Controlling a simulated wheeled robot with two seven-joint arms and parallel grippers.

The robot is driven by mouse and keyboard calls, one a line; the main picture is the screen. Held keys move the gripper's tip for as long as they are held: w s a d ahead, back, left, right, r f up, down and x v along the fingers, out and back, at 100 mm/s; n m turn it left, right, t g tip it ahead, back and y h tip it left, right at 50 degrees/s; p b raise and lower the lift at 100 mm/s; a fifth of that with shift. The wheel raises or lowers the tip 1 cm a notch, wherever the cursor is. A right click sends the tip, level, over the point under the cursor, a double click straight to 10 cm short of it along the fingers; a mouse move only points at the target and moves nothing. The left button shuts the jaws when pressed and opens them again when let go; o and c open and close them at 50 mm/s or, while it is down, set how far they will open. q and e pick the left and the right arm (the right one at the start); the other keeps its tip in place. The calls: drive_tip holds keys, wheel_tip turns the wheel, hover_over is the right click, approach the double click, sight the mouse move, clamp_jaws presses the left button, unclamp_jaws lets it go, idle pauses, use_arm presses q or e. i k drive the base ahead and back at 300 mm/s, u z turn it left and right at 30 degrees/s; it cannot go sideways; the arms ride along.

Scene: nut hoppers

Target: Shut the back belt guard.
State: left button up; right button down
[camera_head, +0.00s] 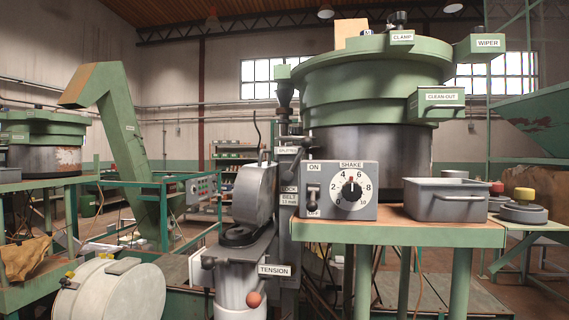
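A grey rounded cover (254,195), which looks like the belt guard, stands on edge left of the control box. It is raised over a dark round opening or pulley (238,235) on top of a grey housing, so it looks open. A "BELT 12 mm" label (297,197) is just right of it. I cannot tell whether this is the back guard or another one. Neither of my grippers is in view.
A control box (340,190) with a SHAKE dial and a grey metal bin (446,200) sit on the green-legged bench. The TENSION label (274,271) and a red-knobbed lever (254,299) are below the cover. A pale drum (112,292) is at lower left.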

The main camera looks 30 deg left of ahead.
sight(255, 198)
drive_tip(key=i, duration=0.35)
drive_tip(key=u, duration=0.85)
